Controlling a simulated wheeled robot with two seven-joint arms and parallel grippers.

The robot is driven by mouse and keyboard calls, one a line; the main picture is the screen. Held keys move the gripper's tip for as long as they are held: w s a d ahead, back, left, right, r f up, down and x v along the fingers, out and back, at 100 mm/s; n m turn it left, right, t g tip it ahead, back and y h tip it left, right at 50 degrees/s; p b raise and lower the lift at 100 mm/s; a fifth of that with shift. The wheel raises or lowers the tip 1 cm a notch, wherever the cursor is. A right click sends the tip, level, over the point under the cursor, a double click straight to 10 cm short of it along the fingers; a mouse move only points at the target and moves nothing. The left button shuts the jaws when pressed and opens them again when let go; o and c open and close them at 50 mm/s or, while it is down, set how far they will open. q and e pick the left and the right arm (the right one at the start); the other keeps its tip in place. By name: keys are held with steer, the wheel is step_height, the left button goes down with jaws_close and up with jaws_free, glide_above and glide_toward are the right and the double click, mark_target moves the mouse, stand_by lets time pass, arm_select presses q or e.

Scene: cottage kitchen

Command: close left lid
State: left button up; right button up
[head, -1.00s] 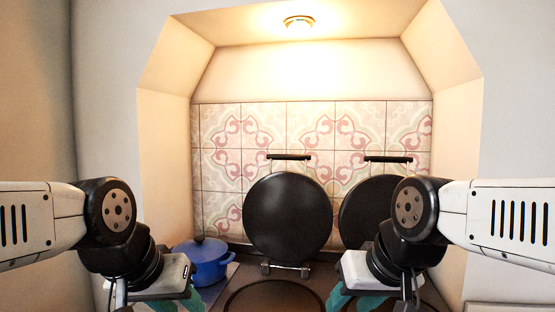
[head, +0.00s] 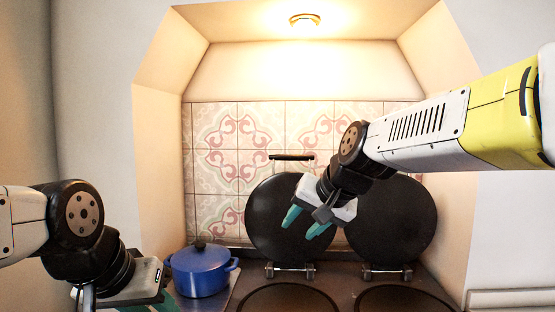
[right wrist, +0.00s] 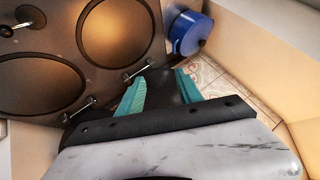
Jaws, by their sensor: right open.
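The left lid (head: 265,225) is a round black disc standing raised on its hinge behind the left hotplate (head: 288,300), with a dark bar handle (head: 291,157) at its top. My right gripper (head: 306,230) is open and empty, in front of the left lid's right part in the head view. I cannot tell whether it touches the lid. In the right wrist view its teal fingers (right wrist: 160,92) are spread, with a dark surface between them. My left gripper (head: 125,300) is low at the left, its fingertips mostly cut off by the frame edge.
The right lid (head: 405,225) also stands raised behind the right hotplate (head: 403,298), partly covered by my right arm. A blue pot (head: 200,272) with a lid stands left of the left hotplate. A tiled wall (head: 220,150) is close behind, inside an alcove.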

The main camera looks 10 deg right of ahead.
steer(key=w+r+m+t, duration=0.1)
steer(key=w+r+m, duration=0.25)
steer(key=w, duration=0.45)
steer(key=w+r+m+t, duration=0.2)
steer(key=w+r, duration=0.2)
steer(key=w, duration=0.4)
steer(key=m+t, duration=0.3)
steer(key=m, duration=0.5)
glide_toward(294, 157)
steer(key=x, duration=0.4)
steer(key=shift+h, duration=0.3)
steer(key=x, duration=0.7)
steer(key=shift+w+a, duration=0.1)
steer(key=shift+a, duration=0.05)
steer(key=shift+c, duration=0.2)
jaws_close()
